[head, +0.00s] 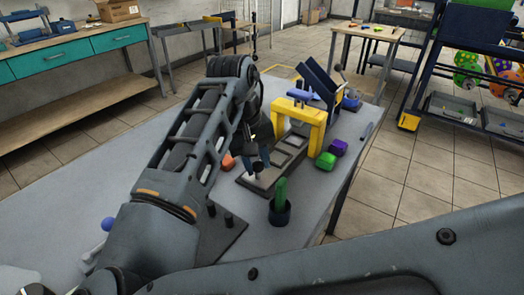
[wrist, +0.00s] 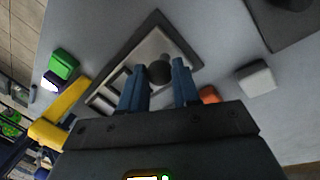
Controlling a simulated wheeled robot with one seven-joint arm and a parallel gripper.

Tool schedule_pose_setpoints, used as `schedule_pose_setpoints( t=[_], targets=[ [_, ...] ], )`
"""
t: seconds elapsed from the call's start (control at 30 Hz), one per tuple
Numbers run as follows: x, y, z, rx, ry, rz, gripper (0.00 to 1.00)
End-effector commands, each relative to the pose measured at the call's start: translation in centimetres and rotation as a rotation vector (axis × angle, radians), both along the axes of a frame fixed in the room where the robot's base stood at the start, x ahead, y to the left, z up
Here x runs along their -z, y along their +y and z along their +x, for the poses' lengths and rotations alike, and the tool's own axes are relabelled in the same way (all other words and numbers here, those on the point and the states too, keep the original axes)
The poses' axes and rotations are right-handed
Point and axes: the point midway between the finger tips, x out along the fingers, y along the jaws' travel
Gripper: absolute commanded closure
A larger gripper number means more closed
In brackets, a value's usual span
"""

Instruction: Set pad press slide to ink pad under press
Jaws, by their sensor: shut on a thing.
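The pad press has a yellow frame (head: 300,115) on the table; part of it shows in the wrist view (wrist: 68,112). Its slide, a light grey plate (wrist: 150,50) with a dark round knob (wrist: 160,73), lies in a dark base (head: 252,189) running under the yellow frame. Framed openings (head: 291,146) show in the slide towards the press. My gripper (wrist: 160,67) has its two blue fingers on either side of the knob, shut on it. In the head view my gripper (head: 257,160) is over the near end of the slide, partly hidden by my arm.
A green block (head: 325,161) and a purple block (head: 338,146) sit right of the press. A dark cup with a green object (head: 280,203) stands in front. An orange block (head: 228,162) and a white block (wrist: 257,78) lie on the other side.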

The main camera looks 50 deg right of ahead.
Motion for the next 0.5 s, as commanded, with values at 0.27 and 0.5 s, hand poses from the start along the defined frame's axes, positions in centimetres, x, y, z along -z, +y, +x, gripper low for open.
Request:
schedule_pose_setpoints(
  t=[0.27, 0.5],
  targets=[
    [0.01, 0.40, 0.01, 0.000, 0.001, 0.008, 1.00],
    [0.00, 0.39, 0.03, -0.001, 0.001, 0.007, 0.51]
  ],
)
